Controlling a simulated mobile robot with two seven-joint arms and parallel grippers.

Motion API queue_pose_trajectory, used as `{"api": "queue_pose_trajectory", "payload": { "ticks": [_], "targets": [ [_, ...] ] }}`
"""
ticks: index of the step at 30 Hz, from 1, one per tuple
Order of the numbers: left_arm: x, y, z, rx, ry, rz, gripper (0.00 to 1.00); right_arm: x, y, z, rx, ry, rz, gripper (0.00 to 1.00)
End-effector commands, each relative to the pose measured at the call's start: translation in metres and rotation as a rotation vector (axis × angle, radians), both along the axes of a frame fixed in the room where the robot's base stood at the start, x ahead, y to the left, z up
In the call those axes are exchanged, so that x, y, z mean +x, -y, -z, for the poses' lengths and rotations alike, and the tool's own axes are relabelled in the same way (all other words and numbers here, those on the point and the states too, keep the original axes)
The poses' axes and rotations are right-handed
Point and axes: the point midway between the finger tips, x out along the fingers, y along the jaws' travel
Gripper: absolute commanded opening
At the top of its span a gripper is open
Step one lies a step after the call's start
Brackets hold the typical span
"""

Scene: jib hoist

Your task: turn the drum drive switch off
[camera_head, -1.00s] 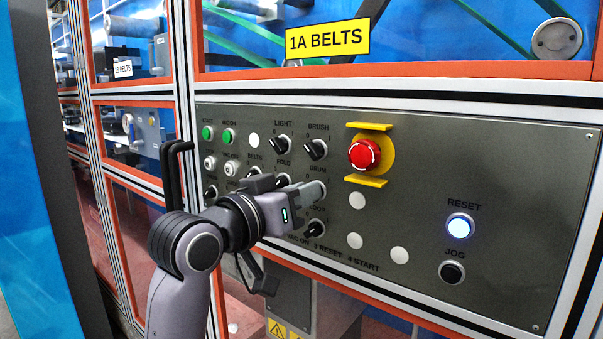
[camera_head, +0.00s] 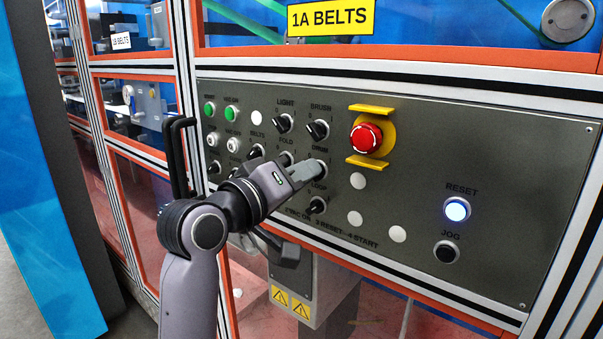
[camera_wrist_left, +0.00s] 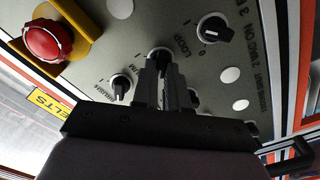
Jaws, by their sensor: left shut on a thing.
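The drum drive switch is a black rotary knob with its DRUM label on the grey control panel (camera_head: 440,150), below the BRUSH knob (camera_head: 317,130) and above the LOOP knob (camera_head: 316,205). My left gripper (camera_head: 316,168) is at the DRUM knob and covers most of it in the head view. In the left wrist view the fingers (camera_wrist_left: 163,75) are shut on the drum drive switch (camera_wrist_left: 160,53), whose top edge shows beyond the fingertips. I cannot read the knob's pointer position. My right gripper is not in view.
A red emergency stop (camera_head: 366,137) with yellow guards sits right of the knobs. A lit RESET button (camera_head: 457,209) and a black JOG button (camera_head: 447,251) are further right. FOLD (camera_head: 286,159) and BELTS (camera_head: 256,151) knobs lie close left of my gripper.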

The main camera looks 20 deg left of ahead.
Motion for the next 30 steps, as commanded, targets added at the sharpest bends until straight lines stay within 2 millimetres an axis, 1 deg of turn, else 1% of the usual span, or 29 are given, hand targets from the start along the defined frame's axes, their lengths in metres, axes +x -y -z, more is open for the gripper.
{"api": "queue_pose_trajectory", "payload": {
  "ticks": [11, 12, 14, 15, 25, 28, 30],
  "targets": [
    [0.0, 0.001, 0.002, -0.007, -0.009, 0.004, 0.0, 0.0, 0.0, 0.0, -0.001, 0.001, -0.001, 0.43],
    [0.0, 0.001, 0.002, -0.007, -0.009, 0.004, 0.16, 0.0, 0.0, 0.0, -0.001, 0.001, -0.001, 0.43],
    [0.0, 0.001, 0.002, -0.007, -0.009, 0.003, 0.36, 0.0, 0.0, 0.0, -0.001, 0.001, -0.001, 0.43],
    [0.0, 0.001, 0.002, -0.007, -0.008, 0.002, 0.39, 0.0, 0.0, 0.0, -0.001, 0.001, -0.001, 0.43],
    [-0.002, -0.001, 0.001, -0.005, -0.003, 0.001, 0.39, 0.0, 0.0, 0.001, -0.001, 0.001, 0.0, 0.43],
    [-0.01, -0.004, 0.002, -0.005, -0.003, 0.0, 0.39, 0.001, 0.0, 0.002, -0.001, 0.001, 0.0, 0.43],
    [-0.019, -0.007, 0.002, -0.006, -0.002, 0.0, 0.39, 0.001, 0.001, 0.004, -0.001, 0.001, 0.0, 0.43]
  ]
}}
